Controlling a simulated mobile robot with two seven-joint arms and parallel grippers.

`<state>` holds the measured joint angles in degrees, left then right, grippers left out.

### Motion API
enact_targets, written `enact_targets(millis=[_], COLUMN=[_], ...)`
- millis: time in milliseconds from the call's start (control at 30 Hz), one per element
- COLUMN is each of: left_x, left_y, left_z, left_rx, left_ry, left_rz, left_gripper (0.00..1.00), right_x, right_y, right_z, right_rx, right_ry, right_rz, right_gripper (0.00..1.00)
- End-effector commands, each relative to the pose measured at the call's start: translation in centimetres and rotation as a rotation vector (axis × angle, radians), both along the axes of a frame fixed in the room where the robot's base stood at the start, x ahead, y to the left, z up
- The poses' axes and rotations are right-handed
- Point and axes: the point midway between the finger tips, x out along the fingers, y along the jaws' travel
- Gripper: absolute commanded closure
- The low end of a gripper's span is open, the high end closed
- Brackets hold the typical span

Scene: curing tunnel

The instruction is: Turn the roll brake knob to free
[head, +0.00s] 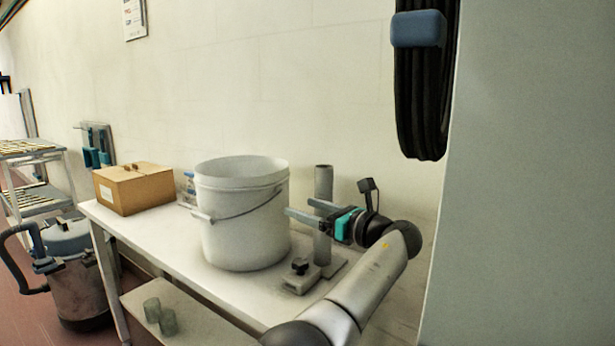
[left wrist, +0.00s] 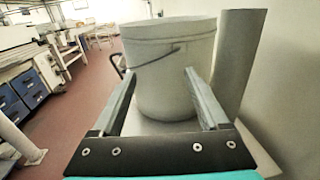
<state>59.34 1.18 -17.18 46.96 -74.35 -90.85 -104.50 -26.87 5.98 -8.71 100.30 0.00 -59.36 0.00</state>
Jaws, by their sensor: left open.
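My left gripper (head: 299,207) is open and empty. It is above the knob, level with the tube, its fingers pointing left towards the white bucket. In the left wrist view the open fingers (left wrist: 158,85) point at the bucket, with the tube (left wrist: 238,60) at the right. The knob does not show there. My right gripper is in neither view.
The white bucket (head: 243,225) with a wire handle stands left of the knob on the table (head: 180,238). A cardboard box (head: 135,190) is at the table's far end. Black hoses (head: 422,95) hang on the wall. A grey panel (head: 530,200) fills the right side.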

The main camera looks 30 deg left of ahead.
Motion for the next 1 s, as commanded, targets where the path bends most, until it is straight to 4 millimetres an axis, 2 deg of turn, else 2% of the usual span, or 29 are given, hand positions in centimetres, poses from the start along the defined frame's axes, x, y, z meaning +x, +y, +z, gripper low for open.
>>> enact_targets(millis=[33, 200, 433, 633, 1000], left_x=[0.0, 0.0, 0.0, 0.0, 0.0], left_y=[0.0, 0.0, 0.1, 0.1, 0.1], left_z=[1.0, 3.1, 4.9, 5.6, 5.5], left_rx=[0.001, 0.001, 0.001, 0.0, 0.0], left_ry=[-0.002, -0.002, 0.0, -0.001, 0.0], left_rz=[0.001, 0.001, 0.002, 0.002, -0.001], left_gripper=[0.22, 0.22, 0.22, 0.22, 0.22], right_x=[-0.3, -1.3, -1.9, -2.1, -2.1], right_y=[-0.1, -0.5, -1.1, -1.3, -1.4], right_z=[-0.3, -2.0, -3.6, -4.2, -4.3], right_rx=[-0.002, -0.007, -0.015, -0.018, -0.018], right_ry=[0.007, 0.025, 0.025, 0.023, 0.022], right_rz=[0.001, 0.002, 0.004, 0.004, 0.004], right_gripper=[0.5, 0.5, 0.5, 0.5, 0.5])
